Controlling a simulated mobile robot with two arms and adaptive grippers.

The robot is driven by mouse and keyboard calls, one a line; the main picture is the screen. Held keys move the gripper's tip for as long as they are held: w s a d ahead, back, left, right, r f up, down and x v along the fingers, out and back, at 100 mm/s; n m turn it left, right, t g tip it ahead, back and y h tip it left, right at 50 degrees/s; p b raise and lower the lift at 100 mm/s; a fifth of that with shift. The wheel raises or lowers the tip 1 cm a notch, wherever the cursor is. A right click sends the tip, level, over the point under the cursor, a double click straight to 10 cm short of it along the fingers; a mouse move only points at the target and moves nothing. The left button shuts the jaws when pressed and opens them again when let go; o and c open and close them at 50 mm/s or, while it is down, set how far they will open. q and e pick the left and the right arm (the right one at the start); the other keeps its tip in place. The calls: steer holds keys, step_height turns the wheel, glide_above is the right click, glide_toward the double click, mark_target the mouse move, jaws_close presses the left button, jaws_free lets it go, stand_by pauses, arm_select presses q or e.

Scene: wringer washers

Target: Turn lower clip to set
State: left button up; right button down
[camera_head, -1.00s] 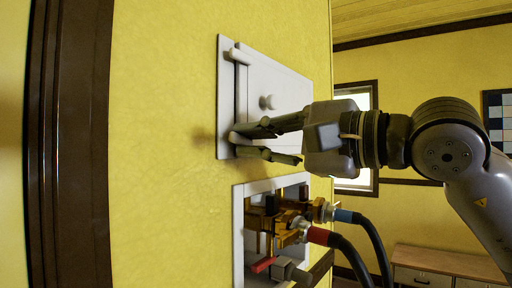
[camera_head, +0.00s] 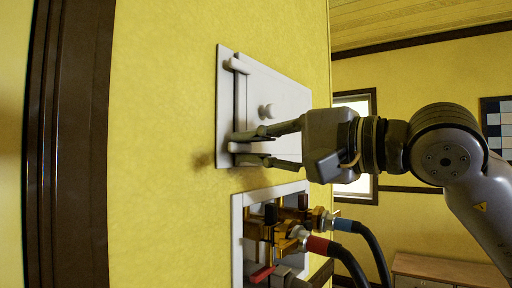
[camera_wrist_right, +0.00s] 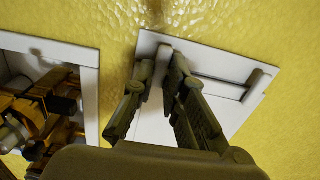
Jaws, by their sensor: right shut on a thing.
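The lower clip (camera_head: 252,147) is at the bottom left, lying roughly level between the fingers of my right gripper (camera_head: 250,148). The fingers hold it from above and below and partly hide it. In the right wrist view, the right gripper (camera_wrist_right: 155,75) has a finger on each side of the pale lower clip (camera_wrist_right: 155,82), and the upper clip (camera_wrist_right: 256,85) shows at the right. My left gripper is not in view.
Just below the panel is a recessed white box (camera_head: 237,235) with brass valves (camera_head: 285,235), red and blue hose ends and black hoses. A window (camera_head: 355,105) and a wooden drawer unit (camera_head: 440,265) stand farther back. Dark trim (camera_head: 70,140) runs at the left.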

steer(key=c, duration=1.6)
jaws_free()
steer(key=shift+s+d, duration=0.1)
steer(key=v, duration=1.1)
steer(key=shift+s+d, duration=0.25)
steer(key=shift+d, duration=0.05)
